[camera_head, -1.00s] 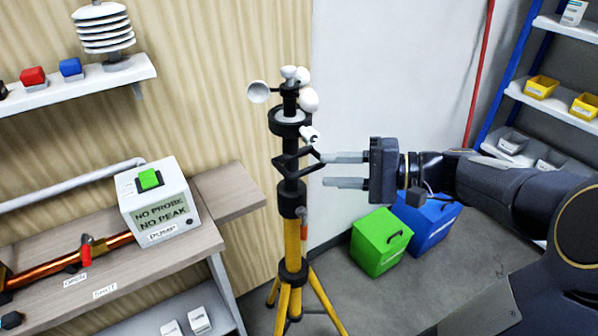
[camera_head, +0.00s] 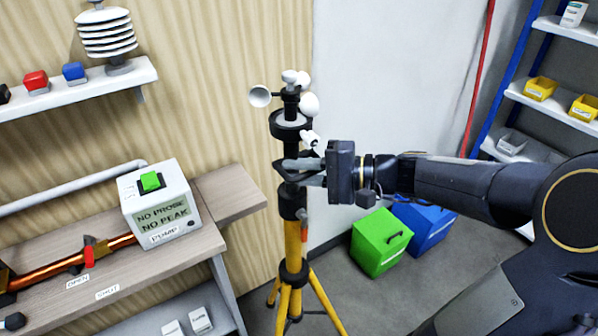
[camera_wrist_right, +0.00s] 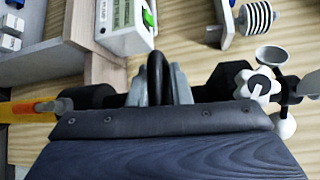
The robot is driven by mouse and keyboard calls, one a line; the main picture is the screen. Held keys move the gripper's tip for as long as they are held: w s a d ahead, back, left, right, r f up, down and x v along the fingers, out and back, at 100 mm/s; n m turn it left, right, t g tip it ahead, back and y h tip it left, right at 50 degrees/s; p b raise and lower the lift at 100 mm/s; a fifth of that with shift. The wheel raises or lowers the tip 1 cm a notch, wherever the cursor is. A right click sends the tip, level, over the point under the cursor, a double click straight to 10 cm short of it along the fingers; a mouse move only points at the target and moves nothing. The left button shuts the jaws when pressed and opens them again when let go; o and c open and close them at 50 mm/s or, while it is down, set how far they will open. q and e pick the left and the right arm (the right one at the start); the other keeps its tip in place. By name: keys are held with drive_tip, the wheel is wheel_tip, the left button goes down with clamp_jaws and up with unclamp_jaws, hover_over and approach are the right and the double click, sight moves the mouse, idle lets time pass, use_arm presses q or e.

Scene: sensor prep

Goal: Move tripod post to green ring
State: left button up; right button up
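The tripod post (camera_head: 291,205) stands upright on yellow legs, with a black upper section and white wind cups on top. A black loop handle (camera_wrist_right: 156,72) sticks out from its side. My right gripper (camera_head: 303,171) reaches it from the right. In the right wrist view my right gripper (camera_wrist_right: 160,88) has one finger close against each side of the loop, and it looks shut on it. The exact contact is partly hidden by the palm. I see no green ring in these views. My left gripper is out of view.
A bench (camera_head: 235,203) with a pump box (camera_head: 160,215) and copper pipe stands left of the tripod. A green box (camera_head: 378,250) and a blue box (camera_head: 425,222) are on the floor behind my right arm. Shelves (camera_head: 553,100) stand at the far right.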

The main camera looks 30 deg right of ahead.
drive_tip(key=shift+f, duration=0.25)
clamp_jaws()
wheel_tip(320, 180, up, 28)
drive_tip(key=p, duration=1.4)
drive_tip(key=shift+r+p, duration=0.25)
drive_tip(key=shift+p, duration=0.1)
drive_tip(key=o, duration=0.6)
unclamp_jaws()
drive_tip(key=shift+f, duration=0.1)
drive_tip(key=shift+c, duration=0.2)
drive_tip(key=b+v, duration=0.2)
drive_tip(key=v, duration=0.6)
